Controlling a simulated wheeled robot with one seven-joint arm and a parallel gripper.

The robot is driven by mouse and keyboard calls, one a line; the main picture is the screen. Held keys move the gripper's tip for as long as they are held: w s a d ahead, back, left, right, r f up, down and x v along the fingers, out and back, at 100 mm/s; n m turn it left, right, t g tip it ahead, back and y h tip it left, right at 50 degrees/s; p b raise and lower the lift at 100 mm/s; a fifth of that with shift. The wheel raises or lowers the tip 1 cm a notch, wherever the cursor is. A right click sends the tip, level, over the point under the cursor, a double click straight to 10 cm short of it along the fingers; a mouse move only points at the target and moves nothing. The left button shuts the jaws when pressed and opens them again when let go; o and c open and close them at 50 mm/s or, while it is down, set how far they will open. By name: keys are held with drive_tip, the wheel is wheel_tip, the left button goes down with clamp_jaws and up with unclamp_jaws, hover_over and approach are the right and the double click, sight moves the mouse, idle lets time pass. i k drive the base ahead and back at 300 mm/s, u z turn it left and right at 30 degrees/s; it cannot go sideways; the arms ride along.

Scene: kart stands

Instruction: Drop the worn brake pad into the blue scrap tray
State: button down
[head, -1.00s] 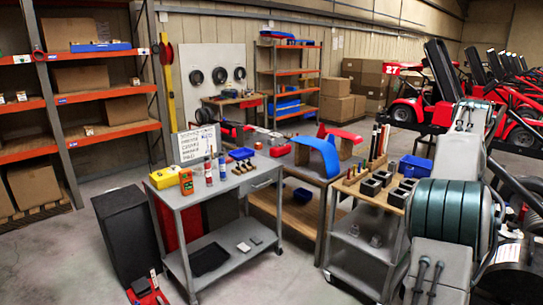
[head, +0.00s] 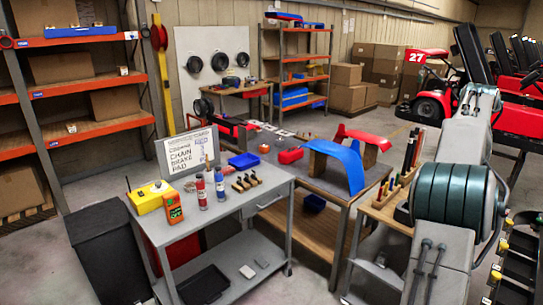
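I cannot make out a worn brake pad for certain; several small dark pieces with tan parts (head: 246,182) stand on the grey cart's top (head: 222,207). A sign (head: 188,151) at the cart's back edge carries the words "chain" and "brake pad". My arm fills the right side of the head view; my gripper is out of view.
A yellow box (head: 148,198), an orange device (head: 173,208) and red and blue bottles share the cart top. A black tray (head: 203,286) lies on its lower shelf. A black bin (head: 105,250) stands left. The bench holds a blue fender (head: 340,166). A tool stand is right, partly hidden.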

sight(241, 165)
drive_tip(key=i, duration=2.85)
drive_tip(key=u, duration=0.95)
